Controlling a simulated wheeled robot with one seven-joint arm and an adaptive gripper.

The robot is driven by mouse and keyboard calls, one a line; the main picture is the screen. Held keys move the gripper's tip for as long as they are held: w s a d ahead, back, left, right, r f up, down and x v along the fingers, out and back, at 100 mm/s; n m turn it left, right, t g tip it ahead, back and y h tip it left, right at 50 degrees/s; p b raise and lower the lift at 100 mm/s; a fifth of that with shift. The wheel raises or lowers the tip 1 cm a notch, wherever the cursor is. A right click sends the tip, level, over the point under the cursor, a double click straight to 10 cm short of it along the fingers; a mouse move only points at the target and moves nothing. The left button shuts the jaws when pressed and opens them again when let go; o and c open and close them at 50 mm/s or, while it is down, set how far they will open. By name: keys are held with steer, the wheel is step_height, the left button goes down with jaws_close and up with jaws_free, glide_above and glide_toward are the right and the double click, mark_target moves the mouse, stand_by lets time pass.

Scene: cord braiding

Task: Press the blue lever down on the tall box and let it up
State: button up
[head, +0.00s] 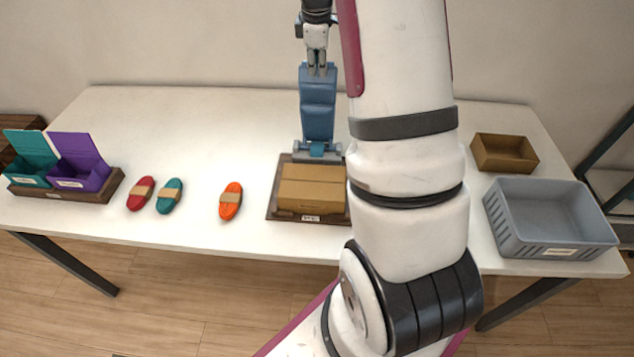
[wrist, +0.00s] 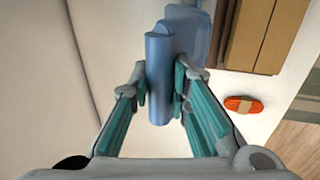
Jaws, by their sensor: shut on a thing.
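The tall blue box (head: 318,110) stands upright at the back middle of the table, behind a tray with a cardboard box. My gripper (head: 318,70) reaches down from above to the box's top end. In the wrist view, the blue lever (wrist: 158,100) is a rounded bar between the two fingers of my gripper (wrist: 159,82), which is shut on it. More of the blue box (wrist: 193,25) shows behind the lever. How far down the lever is cannot be told.
A cardboard box (head: 312,190) sits on the brown tray in front. Orange (head: 231,201), teal (head: 169,195) and red (head: 141,193) cord bundles lie left. Teal (head: 27,158) and purple (head: 82,165) open boxes are far left. A grey crate (head: 550,239) and brown bin (head: 504,153) stand right.

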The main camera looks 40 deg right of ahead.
steer(key=shift+s+a+p, duration=1.05)
steer(key=shift+s+a, duration=0.15)
steer(key=shift+a, duration=0.05)
steer(key=shift+s+a+p, duration=0.3)
steer(key=shift+s+a, duration=0.05)
steer(key=shift+a, duration=0.15)
steer(key=shift+s+a+f+p, duration=0.15)
steer(key=shift+s+a+p, duration=0.35)
steer(key=shift+s+a, duration=0.15)
steer(key=shift+s+a+f+p, duration=0.15)
steer(key=shift+s+a+p, duration=0.35)
steer(key=shift+a, duration=0.1)
steer(key=shift+s+a+f, duration=0.2)
steer(key=shift+s+a, duration=0.15)
steer(key=shift+a, duration=0.1)
steer(key=shift+s+a+p, duration=0.1)
steer(key=shift+p, duration=0.2)
steer(key=shift+s+a+f+p, duration=0.45)
steer(key=shift+s+a+p, duration=0.05)
steer(key=shift+s+a, duration=0.25)
steer(key=shift+s+a+f+p, duration=0.45)
steer(key=shift+s+a, duration=0.15)
steer(key=shift+a, duration=0.15)
